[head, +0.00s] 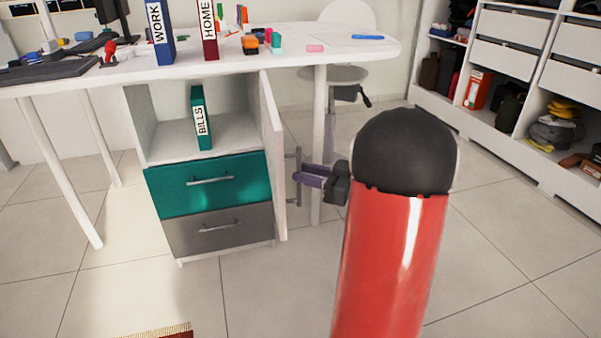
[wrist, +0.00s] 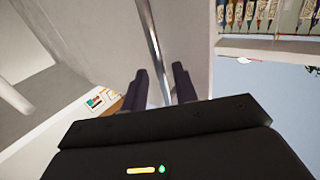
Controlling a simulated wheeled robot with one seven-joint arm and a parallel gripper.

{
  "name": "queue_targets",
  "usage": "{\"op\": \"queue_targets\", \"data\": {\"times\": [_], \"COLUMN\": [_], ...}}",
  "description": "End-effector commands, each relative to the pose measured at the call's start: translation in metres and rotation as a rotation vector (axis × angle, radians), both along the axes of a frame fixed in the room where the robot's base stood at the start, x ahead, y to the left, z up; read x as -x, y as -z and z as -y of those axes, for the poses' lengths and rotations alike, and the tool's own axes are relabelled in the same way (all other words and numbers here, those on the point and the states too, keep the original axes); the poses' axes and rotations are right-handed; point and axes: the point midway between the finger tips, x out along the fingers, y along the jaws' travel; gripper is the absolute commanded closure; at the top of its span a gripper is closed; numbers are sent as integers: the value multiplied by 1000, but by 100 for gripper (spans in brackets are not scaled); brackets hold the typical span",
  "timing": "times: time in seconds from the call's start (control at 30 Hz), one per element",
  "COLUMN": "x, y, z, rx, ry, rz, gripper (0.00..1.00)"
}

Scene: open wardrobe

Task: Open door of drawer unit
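The white drawer unit (head: 143,108) stands under the desk, with an open upper compartment, a teal drawer (head: 208,184) and a grey drawer (head: 219,232). Its white door (head: 272,160) is swung out wide on the right side and shows nearly edge-on. The door's vertical metal handle (head: 298,165) is on its right face; in the wrist view the handle bar (wrist: 153,42) runs down between my fingers. My gripper (head: 298,178) has dark purple fingers around the handle. In the wrist view the fingers (wrist: 160,85) are apart, with gaps beside the bar.
A teal BILLS binder (head: 200,118) stands in the upper compartment. The white desk (head: 340,55) above carries binders and small items. A desk leg (head: 319,130) stands close behind the door and gripper. Shelving (head: 490,100) is at the far right. Tiled floor in front is mostly free.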

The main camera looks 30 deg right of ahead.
Motion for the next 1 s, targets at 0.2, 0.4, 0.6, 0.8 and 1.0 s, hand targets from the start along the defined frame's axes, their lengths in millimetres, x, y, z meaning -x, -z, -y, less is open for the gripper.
{"op": "queue_targets", "data": {"times": [0.2,0.4,0.6,0.8,1.0], "x": [32,46,47,47,47], "y": [1,0,0,0,0], "z": [22,31,31,31,31], "rx": [0,0,0,0,0], "ry": [3,1,-1,0,0], "rz": [0,0,0,0,0], "gripper": [71,71,71,71,71]}}
